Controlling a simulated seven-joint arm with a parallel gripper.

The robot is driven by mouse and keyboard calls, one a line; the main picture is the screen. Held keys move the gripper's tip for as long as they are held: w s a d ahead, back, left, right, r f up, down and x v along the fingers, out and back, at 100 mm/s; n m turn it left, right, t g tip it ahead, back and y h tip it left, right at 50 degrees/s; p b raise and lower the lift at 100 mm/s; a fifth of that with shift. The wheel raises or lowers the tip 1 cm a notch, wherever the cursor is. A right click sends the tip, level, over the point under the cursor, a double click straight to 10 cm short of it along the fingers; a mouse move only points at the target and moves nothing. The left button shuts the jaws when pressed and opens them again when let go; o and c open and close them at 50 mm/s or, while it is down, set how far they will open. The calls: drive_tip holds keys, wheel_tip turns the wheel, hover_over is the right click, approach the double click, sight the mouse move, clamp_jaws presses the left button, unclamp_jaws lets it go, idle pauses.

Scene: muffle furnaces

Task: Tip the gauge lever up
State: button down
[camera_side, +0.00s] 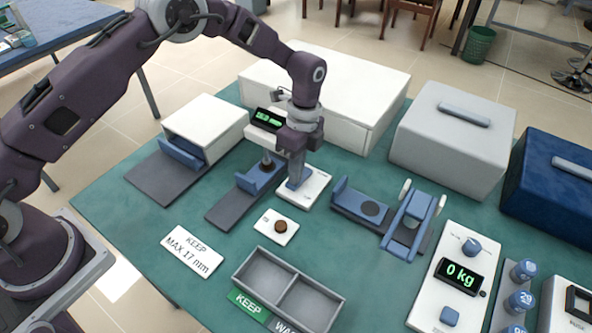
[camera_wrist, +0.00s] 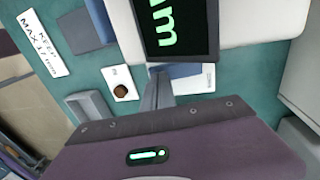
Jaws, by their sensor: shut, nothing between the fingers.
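The thickness gauge has a dark display (camera_side: 269,118) with green digits ending in mm, and a white base plate (camera_side: 316,190). Its display also shows large at the top of the wrist view (camera_wrist: 177,25). A blue upright part (camera_side: 299,181) stands on the base; I cannot clearly tell whether it is the lever. My gripper (camera_side: 295,166) points down at the gauge, right beside this blue part and partly hiding it. In the wrist view its grey fingers (camera_wrist: 158,92) are together and empty, close to the blue part (camera_wrist: 192,71). Contact cannot be told.
A white card with a brown disc (camera_side: 280,227) lies in front of the gauge. A grey two-compartment tray (camera_side: 262,258) stands nearer. A blue-ended grey slide (camera_side: 225,212) is left, a blue clamp fixture (camera_side: 412,222) right. White boxes (camera_side: 340,75) stand behind.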

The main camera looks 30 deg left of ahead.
sight(289, 196)
drive_tip(key=shift+s+f, duration=1.05)
drive_tip(key=shift+s, duration=0.05)
wheel_tip(289, 196, up, 15)
drive_tip(key=s, duration=0.1)
drive_tip(key=shift+s, duration=0.25)
